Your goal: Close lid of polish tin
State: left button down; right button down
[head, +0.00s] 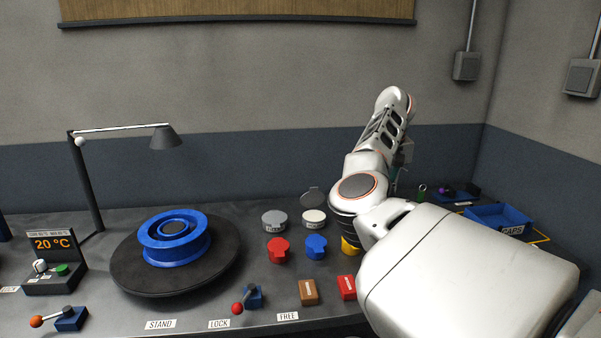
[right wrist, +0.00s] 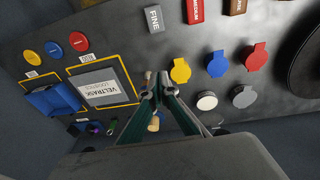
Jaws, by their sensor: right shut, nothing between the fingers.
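The open polish tin (head: 313,217) stands on the bench with pale contents showing. Its grey lid (head: 312,196) is tilted up at the back. In the right wrist view the tin's pale round top (right wrist: 207,101) lies right of my fingers, and its lid is partly hidden behind my gripper. My right gripper (right wrist: 152,80) is shut and empty, above the bench and apart from the tin. In the head view my right arm hides most of that gripper. My left gripper is not in view.
A closed grey tin (head: 274,221) stands left of the open one. Red (head: 278,250), blue (head: 316,246) and yellow (right wrist: 180,71) lidded pots stand in front. A blue wheel (head: 175,240) on a dark turntable is left. A blue caps bin (head: 497,218) is right.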

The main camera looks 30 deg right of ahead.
aim_at(313, 198)
jog(key=i, duration=1.25)
